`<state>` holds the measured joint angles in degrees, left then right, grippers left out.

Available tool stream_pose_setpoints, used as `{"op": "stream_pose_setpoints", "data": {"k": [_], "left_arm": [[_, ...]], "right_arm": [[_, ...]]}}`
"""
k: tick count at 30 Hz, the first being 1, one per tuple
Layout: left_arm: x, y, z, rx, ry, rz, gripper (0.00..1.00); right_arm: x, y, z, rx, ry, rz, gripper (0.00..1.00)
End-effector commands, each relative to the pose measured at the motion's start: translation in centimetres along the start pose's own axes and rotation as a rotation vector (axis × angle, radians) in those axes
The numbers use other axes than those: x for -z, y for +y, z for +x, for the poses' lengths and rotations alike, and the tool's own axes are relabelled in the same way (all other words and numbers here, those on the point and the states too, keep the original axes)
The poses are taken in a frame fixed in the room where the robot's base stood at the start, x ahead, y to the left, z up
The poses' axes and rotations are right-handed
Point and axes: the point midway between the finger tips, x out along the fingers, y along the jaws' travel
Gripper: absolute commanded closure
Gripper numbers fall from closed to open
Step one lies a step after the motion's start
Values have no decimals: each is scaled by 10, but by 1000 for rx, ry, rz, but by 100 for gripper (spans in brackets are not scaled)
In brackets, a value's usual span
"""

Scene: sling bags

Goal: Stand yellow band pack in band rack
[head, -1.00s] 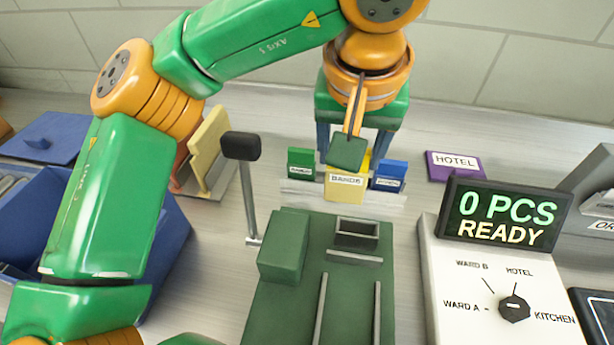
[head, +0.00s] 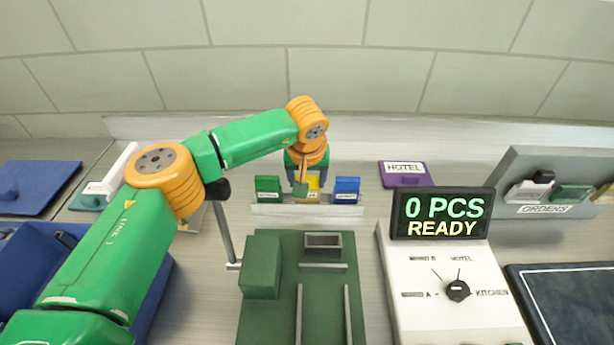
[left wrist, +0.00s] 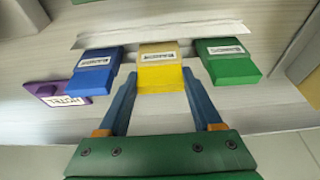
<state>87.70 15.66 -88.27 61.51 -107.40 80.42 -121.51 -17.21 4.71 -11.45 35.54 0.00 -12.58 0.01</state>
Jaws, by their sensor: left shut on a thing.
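The yellow band pack (head: 313,187) is upright at the band rack (head: 290,209), between the green pack (head: 267,187) and the blue pack (head: 346,188). In the left wrist view the yellow pack (left wrist: 161,78) lines up with its neighbours, with visible gaps on both sides. My left gripper (left wrist: 159,79) is shut on the yellow pack, one blue finger along each side. Whether the pack's base touches the rack floor is hidden. My right gripper is not in view.
A purple HOTEL tag (head: 405,174) lies right of the rack. In front are a green fixture (head: 262,268) with rails and a console (head: 455,260) whose display (head: 443,215) reads "0 PCS READY". A black-topped lever (head: 226,230) stands left of the fixture.

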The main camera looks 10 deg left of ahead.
Motion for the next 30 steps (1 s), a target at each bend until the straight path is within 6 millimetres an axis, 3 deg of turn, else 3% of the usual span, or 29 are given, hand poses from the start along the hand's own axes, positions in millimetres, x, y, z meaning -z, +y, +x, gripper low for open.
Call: {"op": "stream_pose_setpoints", "data": {"k": [4, 5, 8, 20, 23, 30], "left_arm": [[-1, 0, 3, 0, 0, 0, 96], [-1, 0, 3, 0, 0, 0, 31], [-1, 0, 2, 0, 0, 0, 4], [1, 0, -6, -2, 2, 0, 4], [1, 0, -25, -3, 5, 0, 4], [0, 0, -90, -2, 5, 0, 4]], "right_arm": [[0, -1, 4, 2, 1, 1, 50], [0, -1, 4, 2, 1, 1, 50], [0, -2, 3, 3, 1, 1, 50], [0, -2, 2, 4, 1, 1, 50], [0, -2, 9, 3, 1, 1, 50], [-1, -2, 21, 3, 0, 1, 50]]}}
